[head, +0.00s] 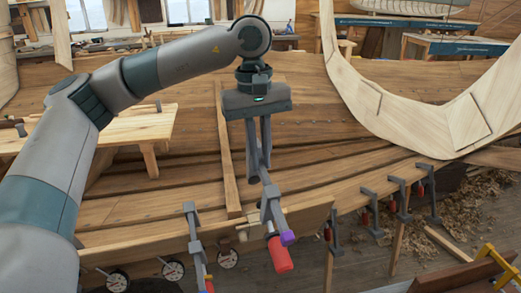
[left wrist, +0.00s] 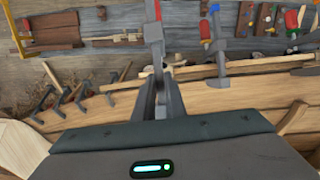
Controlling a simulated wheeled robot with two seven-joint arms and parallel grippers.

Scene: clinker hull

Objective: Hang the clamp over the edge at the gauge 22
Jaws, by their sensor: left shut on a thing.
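My left gripper (head: 265,180) points down and is shut on a grey clamp (head: 270,207) with a red handle (head: 280,256) and a purple end. The clamp hangs tilted in front of the hull's upper plank edge (head: 312,216) in the head view; I cannot tell whether it touches. The left wrist view shows the held clamp (left wrist: 153,32) beyond the fingers. Three round dial gauges hang below the edge, at left (head: 117,281), middle (head: 173,270) and right (head: 228,259). Their numbers are too small to read. My right gripper is out of view.
A grey clamp (head: 192,230) stands on the edge left of the held one. Several more clamps (head: 368,207) sit along the edge to the right. A curved pale plank (head: 400,115) rises at right. Wood shavings (head: 470,215) cover the floor there.

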